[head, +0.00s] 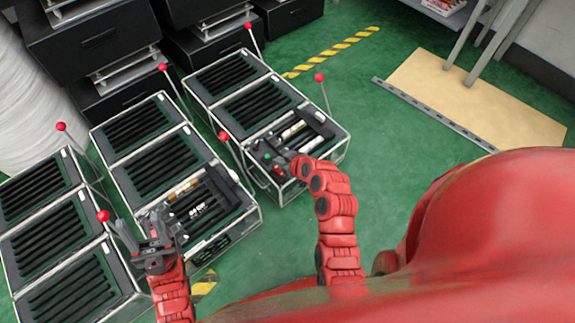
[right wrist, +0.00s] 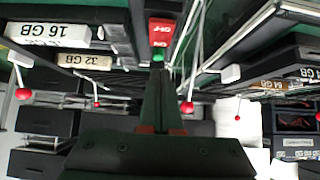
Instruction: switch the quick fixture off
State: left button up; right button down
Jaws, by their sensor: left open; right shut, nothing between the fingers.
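Three glass-sided fixtures with dark slotted trays stand in front of me: a right one (head: 233,72), a middle one (head: 140,130) and a left one (head: 40,195). I cannot tell which is the quick fixture. Thin levers with red balls (head: 319,77) rise from their sides. My right gripper (head: 270,158) is shut and empty over the near end of the right fixture. In the right wrist view its fingers (right wrist: 160,108) point at a red and white switch (right wrist: 161,32) with a green part below. My left gripper (head: 140,234) is open and empty near the middle fixture's near left corner.
Labels reading 16 GB (right wrist: 55,33) and 32 GB (right wrist: 85,62) show in the right wrist view. Black drawer units (head: 95,40) are behind. Green floor (head: 385,140) is clear to the right, before a wooden board (head: 470,105).

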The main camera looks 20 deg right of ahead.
aim_at(278, 169)
jog(key=shift+f+b, duration=0.55)
jog(key=shift+f, duration=1.15)
jog(key=shift+f, duration=0.35)
jog(key=shift+w+a, duration=0.3)
jog(key=shift+w, duration=0.35)
jog(key=shift+r, duration=0.25)
